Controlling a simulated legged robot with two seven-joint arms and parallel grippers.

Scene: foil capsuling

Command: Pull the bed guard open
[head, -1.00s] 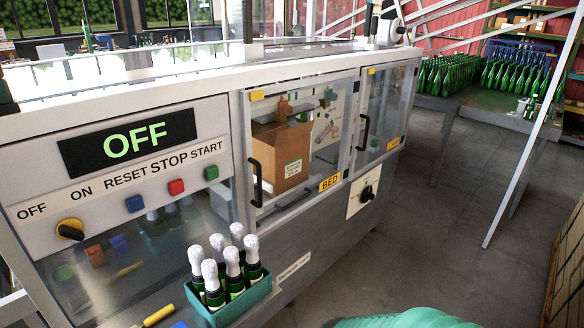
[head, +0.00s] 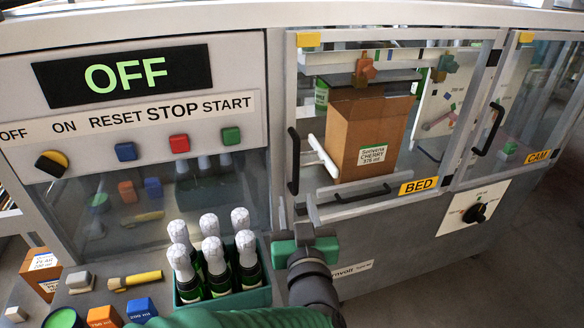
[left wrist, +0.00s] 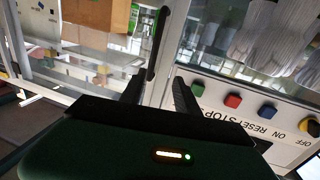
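The bed guard (head: 385,120) is a clear framed door with a yellow BED label. It is shut, with a black upright bar handle (head: 293,160) on its left side. My left gripper (head: 298,208) is just below the handle, fingers pointing up towards the machine. The fingers are apart with nothing between them. In the left wrist view the handle (left wrist: 158,45) lies ahead, in line with the gap between the open fingers (left wrist: 158,85); I see no contact. My right gripper is not in view.
The CAM guard (head: 520,110) is shut at the right. Bottles with white foil tops (head: 212,250) stand in a green crate just left of my left gripper. The panel screen (head: 125,75) reads OFF. A cardboard box (head: 365,135) stands behind the bed guard. A rotary switch (head: 475,212) sits lower right.

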